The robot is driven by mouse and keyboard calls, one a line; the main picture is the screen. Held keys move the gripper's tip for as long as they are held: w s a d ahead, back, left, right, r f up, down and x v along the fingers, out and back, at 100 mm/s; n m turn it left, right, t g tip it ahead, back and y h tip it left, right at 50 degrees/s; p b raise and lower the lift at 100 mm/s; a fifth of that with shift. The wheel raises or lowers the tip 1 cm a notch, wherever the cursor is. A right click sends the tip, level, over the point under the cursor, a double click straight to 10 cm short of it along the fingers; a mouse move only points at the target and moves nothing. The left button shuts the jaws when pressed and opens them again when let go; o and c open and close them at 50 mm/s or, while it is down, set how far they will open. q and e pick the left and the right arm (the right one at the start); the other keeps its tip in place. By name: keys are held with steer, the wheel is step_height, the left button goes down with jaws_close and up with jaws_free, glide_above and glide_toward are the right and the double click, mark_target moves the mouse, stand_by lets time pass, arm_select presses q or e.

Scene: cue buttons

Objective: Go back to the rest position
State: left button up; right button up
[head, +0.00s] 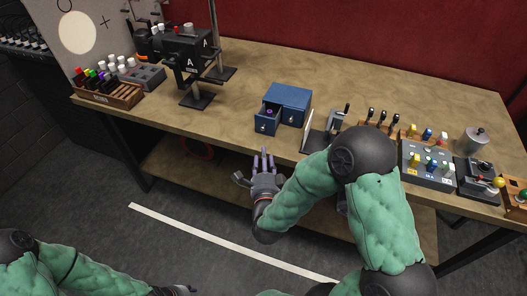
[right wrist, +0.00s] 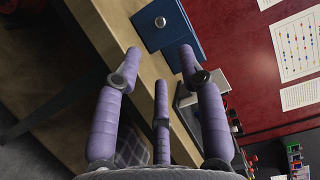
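My right gripper (head: 263,160) has purple fingers. It is in front of the table's front edge, below and left of the small blue drawer box (head: 290,98), and touches nothing that I can see. In the right wrist view its three fingers (right wrist: 161,65) are spread apart with nothing between them. My left arm comes in at the bottom left of the head view, low over the floor. Only a dark bit of its left gripper (head: 184,290) shows at the bottom edge, too little to tell its state.
The wooden table (head: 330,80) runs across the view. The blue box's left drawer (head: 267,118) is pulled out, with a small purple thing inside. A button panel (head: 428,164), levers and a metal pot (head: 474,140) stand at right. Floor in front is clear.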

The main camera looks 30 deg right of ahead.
steer(key=shift+s, duration=0.15)
stand_by(0.4)
steer(key=s+a+f+n+g+y, duration=0.1)
steer(key=a+f+n+g+y, duration=0.4)
steer(key=f, duration=0.5)
steer(key=s+a+f+n+g+y, duration=0.1)
steer(key=a+f+n+g+y, duration=0.15)
steer(key=a+f+n, duration=0.6)
steer(key=s+a+f+n+g+y, duration=0.2)
steer(key=s+f+n+g, duration=0.1)
steer(key=s+f, duration=0.4)
steer(key=s+a+f+n+g+y, duration=0.2)
steer(key=s+f+n+g, duration=0.2)
steer(key=s, duration=0.4)
step_height(320, 180, down, 3)
steer(key=shift+s+a+r+g+y+p, duration=0.1)
steer(key=shift+s+a+g+y+p, duration=0.1)
steer(key=shift+s+g+y+p, duration=0.25)
